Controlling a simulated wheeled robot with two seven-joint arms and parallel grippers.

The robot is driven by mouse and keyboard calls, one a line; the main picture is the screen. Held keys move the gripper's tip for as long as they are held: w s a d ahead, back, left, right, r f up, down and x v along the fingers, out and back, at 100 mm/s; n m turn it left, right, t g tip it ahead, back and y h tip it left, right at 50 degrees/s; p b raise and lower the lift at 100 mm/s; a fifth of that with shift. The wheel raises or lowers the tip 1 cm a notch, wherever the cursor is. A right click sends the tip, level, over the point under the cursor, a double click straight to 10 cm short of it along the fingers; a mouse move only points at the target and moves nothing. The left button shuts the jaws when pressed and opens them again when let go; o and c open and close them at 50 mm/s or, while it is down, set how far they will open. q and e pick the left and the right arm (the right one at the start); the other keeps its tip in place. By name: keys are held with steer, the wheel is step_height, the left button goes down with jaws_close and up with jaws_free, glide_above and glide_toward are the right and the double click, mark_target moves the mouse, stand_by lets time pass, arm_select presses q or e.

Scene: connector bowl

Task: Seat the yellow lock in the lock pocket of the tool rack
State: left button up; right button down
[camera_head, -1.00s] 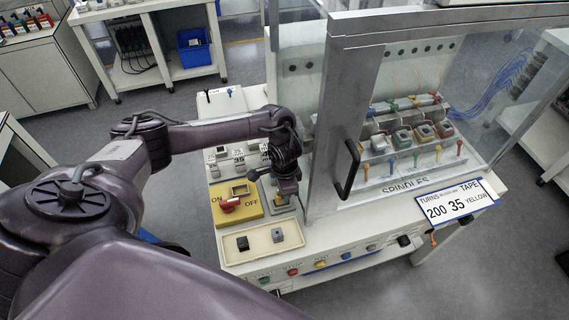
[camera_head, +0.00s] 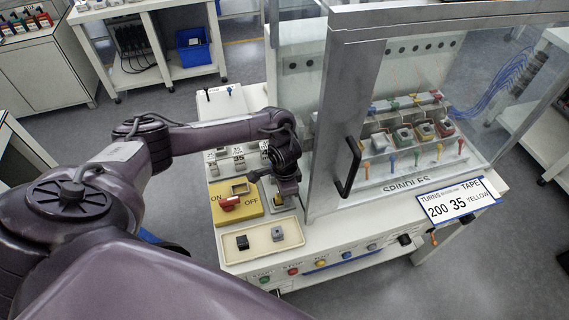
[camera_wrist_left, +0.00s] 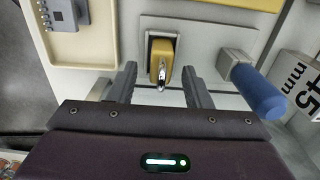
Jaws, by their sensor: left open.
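The yellow lock (camera_wrist_left: 162,58) sits upright in a square grey-framed pocket (camera_wrist_left: 147,45) on a pale grey plate in the left wrist view, its silver shackle pointing toward me. My left gripper (camera_wrist_left: 160,88) is open, with one finger on either side of the lock's line and a gap to each side; I cannot tell whether the fingertips reach past it. My right gripper is not in view.
A blue-handled part (camera_wrist_left: 257,92) stands close right of the right finger. A cream tray (camera_head: 262,256) with two small blocks lies in front. The guard frame (camera_head: 335,120) with its black handle (camera_head: 351,168) rises close to the arm's right.

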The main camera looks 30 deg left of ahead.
arm_select(q)
step_height(320, 180, up, 8)
steer(key=shift+f, duration=0.1)
stand_by(0.4)
stand_by(0.5)
